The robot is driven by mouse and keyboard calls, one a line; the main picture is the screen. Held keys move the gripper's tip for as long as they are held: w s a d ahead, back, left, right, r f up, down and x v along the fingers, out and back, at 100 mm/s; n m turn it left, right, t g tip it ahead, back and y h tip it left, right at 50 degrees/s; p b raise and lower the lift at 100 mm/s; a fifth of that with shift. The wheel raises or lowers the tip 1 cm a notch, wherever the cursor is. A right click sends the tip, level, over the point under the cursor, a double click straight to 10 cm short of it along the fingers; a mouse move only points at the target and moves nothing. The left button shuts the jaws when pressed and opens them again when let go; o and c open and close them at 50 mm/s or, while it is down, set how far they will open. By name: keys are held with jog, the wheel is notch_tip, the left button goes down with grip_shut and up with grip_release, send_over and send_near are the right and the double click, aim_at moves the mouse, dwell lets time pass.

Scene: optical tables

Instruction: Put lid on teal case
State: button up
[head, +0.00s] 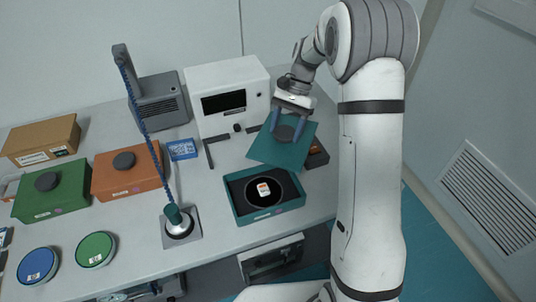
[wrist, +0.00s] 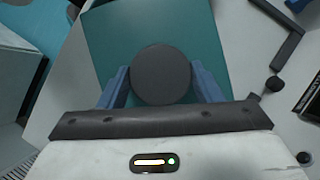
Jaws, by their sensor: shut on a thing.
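My gripper (head: 289,124) is shut on the dark round knob (wrist: 161,75) of the teal lid (head: 268,150) and holds the lid tilted in the air. In the wrist view the blue fingers stand on both sides of the knob, and the flat teal lid (wrist: 112,35) fills the space behind it. The teal case (head: 239,214) stands open on the table, in front of and below the lid. A small white and orange item (head: 263,189) sits in the round recess of its dark insert.
A green case (head: 53,196) and an orange case (head: 127,180) with knobbed lids stand to the left. A lamp-like stand (head: 180,228) is left of the teal case. A white instrument (head: 228,77) stands behind. A dark brown box (head: 317,155) is beside the lid.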

jog(key=s+a+r+m+t+y+p, duration=0.15)
jog(key=s+a+m+t, duration=0.35)
jog(key=s+m, duration=0.55)
jog(key=shift+n+g+y, duration=0.25)
jog(key=shift+g+y, duration=0.15)
jog(key=shift+y, duration=0.05)
jog(key=f+b, duration=0.1)
jog(key=s+a+f+b, duration=0.1)
jog(key=f, duration=0.1)
jog(key=f+b, duration=0.1)
jog(key=b, duration=0.1)
jog(key=shift+s+a+f, duration=0.15)
jog(key=shift+s+a, duration=0.05)
jog(key=shift+s, duration=0.05)
jog(key=shift+f+b, duration=0.3)
jog(key=shift+f, duration=0.2)
jog(key=shift+f, duration=0.8)
dwell(0.5)
jog(key=o, duration=1.2)
jog(key=shift+c, duration=0.2)
jog(key=v, duration=0.7)
jog(key=shift+d+r, duration=0.15)
jog(key=shift+r, duration=0.2)
